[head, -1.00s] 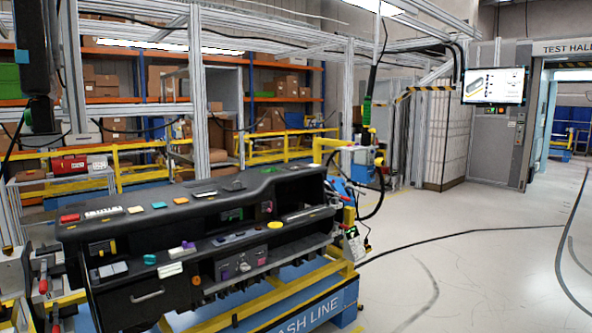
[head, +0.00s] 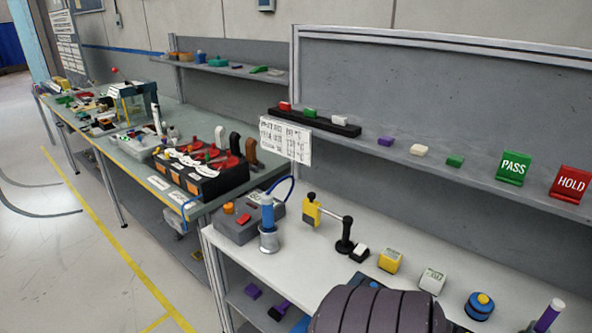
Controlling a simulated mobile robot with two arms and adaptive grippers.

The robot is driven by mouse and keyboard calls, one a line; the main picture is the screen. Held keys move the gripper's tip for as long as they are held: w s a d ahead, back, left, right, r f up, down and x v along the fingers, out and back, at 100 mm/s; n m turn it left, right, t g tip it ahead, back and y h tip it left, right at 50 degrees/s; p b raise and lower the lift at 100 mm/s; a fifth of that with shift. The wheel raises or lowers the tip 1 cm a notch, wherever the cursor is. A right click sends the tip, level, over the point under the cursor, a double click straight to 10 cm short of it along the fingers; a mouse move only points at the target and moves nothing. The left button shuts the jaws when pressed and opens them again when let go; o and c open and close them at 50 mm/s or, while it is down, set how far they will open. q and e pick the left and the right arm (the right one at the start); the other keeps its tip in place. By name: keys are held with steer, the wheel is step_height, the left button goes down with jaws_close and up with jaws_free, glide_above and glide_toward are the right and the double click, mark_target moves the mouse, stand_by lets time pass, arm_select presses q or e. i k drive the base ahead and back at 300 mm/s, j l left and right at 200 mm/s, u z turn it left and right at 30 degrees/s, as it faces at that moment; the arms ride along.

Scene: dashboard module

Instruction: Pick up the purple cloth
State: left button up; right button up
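A small purple piece (head: 385,141) lies on the upper shelf at the right of the head view, left of a cream piece. Another purple piece (head: 253,290) lies on the lower shelf under the near bench, beside a dark purple item with a handle (head: 279,311). They are too small to tell whether any of them is cloth. Neither of my grippers is in view.
The near bench (head: 300,262) holds a blue cylinder, a yellow-black stand and small gauges. Green PASS (head: 513,167) and red HOLD (head: 570,184) blocks stand on the shelf. A dark ribbed shape covers the bottom front. Open floor (head: 80,270) lies left.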

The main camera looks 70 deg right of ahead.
mark_target(252, 290)
steer(key=z, duration=1.8)
steer(key=i+j, duration=0.15)
steer(key=j, duration=0.1)
